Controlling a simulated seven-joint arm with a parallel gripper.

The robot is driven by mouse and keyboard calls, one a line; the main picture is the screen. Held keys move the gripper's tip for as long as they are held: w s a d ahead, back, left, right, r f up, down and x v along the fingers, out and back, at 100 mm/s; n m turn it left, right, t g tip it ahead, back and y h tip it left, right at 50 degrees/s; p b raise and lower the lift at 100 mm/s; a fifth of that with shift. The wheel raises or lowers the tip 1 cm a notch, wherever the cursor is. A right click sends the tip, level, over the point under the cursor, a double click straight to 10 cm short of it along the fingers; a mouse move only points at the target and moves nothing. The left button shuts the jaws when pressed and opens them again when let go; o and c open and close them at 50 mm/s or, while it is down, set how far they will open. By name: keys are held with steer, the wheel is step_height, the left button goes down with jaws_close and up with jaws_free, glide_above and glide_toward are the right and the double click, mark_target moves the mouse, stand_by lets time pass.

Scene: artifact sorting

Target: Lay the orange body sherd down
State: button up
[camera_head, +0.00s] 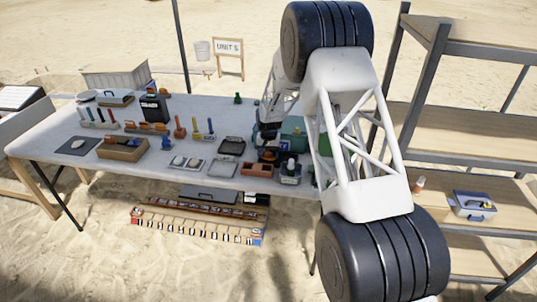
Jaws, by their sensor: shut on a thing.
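My gripper (268,133) is dark and small in this view. It hangs over the right part of the white table (60,125), with its jaws shut on the orange body sherd. The held sherd is too small and too covered by the gripper and arm to make out clearly. Just below the gripper are a dark item with orange patches (268,155) and a reddish-brown open tray (257,170). I cannot tell the exact gap between the gripper and these.
A grey tray (231,146), a pale tray (222,169) and a bin with pale contents (290,172) stand close by. A green case (293,125) is partly behind my arm. A wooden box (122,148) is at the left. Shelves (450,115) stand at the right.

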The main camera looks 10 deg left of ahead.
mark_target(269, 157)
steer(key=shift+s+d+f, duration=0.1)
steer(key=shift+s+f, duration=0.1)
steer(key=shift+f, duration=0.45)
steer(key=shift+s+d+f, duration=0.1)
steer(key=shift+s+f, duration=0.1)
steer(key=shift+f, duration=0.4)
steer(key=o, duration=0.9)
steer(key=shift+o, duration=0.4)
step_height(269, 157, up, 14)
steer(key=shift+w+a, duration=0.15)
steer(key=shift+w, duration=0.15)
steer(key=shift+r, duration=0.1)
